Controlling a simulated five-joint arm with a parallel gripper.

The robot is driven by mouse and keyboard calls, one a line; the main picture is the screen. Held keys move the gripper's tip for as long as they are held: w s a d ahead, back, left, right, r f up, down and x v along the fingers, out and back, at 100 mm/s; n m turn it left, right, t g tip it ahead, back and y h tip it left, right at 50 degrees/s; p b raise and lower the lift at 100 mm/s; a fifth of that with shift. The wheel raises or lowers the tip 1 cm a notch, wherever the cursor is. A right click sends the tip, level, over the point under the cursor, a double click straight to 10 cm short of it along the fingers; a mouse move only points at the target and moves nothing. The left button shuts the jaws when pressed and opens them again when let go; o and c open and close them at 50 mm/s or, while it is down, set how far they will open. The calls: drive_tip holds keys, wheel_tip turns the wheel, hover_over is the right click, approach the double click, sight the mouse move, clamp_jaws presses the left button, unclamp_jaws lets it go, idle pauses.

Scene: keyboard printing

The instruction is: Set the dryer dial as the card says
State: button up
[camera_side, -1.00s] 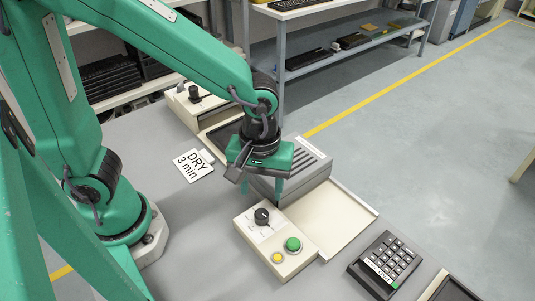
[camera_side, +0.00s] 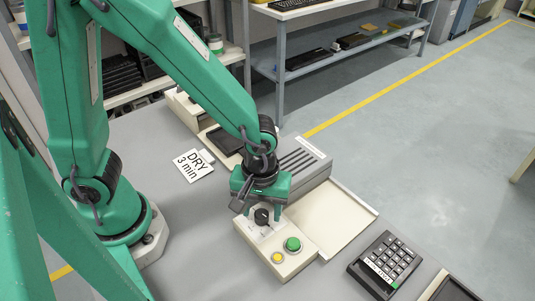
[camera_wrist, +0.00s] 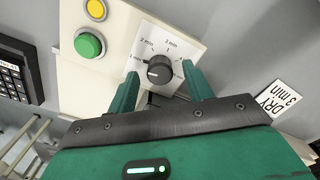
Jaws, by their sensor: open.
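The black dial (camera_side: 261,216) stands on a white scale plate on the cream control box (camera_side: 296,262). The wrist view shows the dial (camera_wrist: 160,70) ringed by minute marks; I cannot read its setting surely. My gripper (camera_side: 263,207) is over the dial, pointing down, open. In the wrist view its green fingers stand on either side of the dial, with gaps; I cannot tell how far down they reach. The white card (camera_side: 193,165) reads "DRY 3 min" and lies on the grey bench left of the dryer (camera_side: 312,165).
A green button (camera_side: 293,244) and a yellow button (camera_side: 278,257) sit on the same box, near the dial. A cream tray (camera_side: 340,220) lies to the right. A black keypad (camera_side: 385,265) is at the front right. Bare bench lies left of the box.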

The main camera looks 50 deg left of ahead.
drive_tip(key=shift+f, duration=0.1)
drive_tip(key=shift+c, duration=0.2)
drive_tip(key=c, duration=0.9)
drive_tip(key=shift+c, duration=0.2)
drive_tip(key=shift+m, duration=0.3)
drive_tip(key=m, duration=0.9)
drive_tip(key=shift+m, duration=0.3)
drive_tip(key=m, duration=0.9)
drive_tip(key=shift+m, duration=0.3)
